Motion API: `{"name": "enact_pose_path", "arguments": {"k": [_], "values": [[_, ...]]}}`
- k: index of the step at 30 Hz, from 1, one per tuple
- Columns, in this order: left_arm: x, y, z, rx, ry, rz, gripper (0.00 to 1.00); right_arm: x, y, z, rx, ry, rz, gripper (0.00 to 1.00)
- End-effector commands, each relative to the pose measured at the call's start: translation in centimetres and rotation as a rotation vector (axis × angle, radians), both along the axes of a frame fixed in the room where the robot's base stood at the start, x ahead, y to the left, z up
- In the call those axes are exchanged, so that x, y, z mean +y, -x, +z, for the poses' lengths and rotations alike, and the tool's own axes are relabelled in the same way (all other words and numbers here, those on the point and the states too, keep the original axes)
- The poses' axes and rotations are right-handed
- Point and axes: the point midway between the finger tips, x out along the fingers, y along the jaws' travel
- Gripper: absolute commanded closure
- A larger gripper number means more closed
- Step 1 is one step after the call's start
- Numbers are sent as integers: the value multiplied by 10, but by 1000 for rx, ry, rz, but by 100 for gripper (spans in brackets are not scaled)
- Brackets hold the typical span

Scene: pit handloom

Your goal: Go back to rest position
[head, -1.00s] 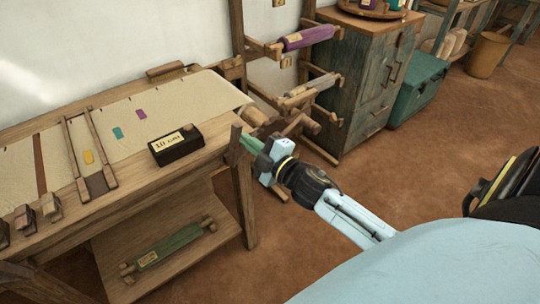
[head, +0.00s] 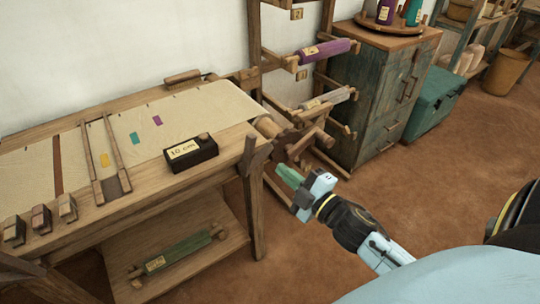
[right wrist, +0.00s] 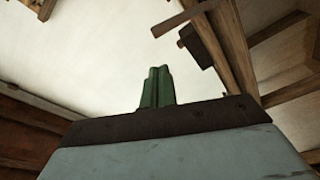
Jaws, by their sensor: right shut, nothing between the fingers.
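My right gripper (head: 290,178) has green fingers that are shut with nothing between them. In the head view it hangs over the brown floor, to the right of the loom table's front right leg (head: 254,205) and apart from it. In the right wrist view the green fingers (right wrist: 157,88) stand together against a pale surface, with wooden beams around it. My left gripper is not in the head view.
The loom table (head: 232,140) bears cream cloth and a dark box (head: 190,152) labelled "10 cm". A wall rack holds a purple roll (head: 325,50) and a pale roll (head: 330,98). A worn cabinet (head: 385,95) and teal chest (head: 435,103) stand behind. Floor at right is clear.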

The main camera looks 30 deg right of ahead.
Motion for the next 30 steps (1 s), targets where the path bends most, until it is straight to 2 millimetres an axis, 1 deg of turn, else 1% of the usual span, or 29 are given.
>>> {"name": "enact_pose_path", "arguments": {"k": [5,7,8,11,14,15,16,17,18,20,21,23,24,26,27,29,30], "values": [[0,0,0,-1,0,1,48,0,0,0,1,0,0,100],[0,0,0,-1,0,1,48,-1,-1,-5,12,-6,-4,100],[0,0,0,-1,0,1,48,-2,-1,-10,24,-13,-8,100],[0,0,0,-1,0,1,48,-9,-1,-46,105,-54,-37,100],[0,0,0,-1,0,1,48,-19,5,-108,249,-128,-92,100],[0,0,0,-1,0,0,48,-22,10,-138,316,-163,-118,100],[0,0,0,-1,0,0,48,-25,16,-161,369,-190,-140,100],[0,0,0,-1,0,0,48,-27,23,-183,421,-215,-163,100],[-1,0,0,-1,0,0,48,-29,33,-212,491,-248,-192,100],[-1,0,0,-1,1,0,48,-32,52,-254,594,-294,-240,100],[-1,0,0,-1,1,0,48,-32,67,-281,663,-326,-273,100],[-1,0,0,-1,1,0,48,-33,92,-319,766,-367,-325,100],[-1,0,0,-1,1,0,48,-33,112,-344,835,-394,-362,100],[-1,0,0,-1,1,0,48,-31,143,-378,936,-429,-418,100],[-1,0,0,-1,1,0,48,-30,166,-398,1005,-451,-460,100],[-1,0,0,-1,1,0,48,-28,202,-426,1104,-479,-520,100],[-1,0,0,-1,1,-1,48,-27,226,-442,1167,-495,-562,100]]}}
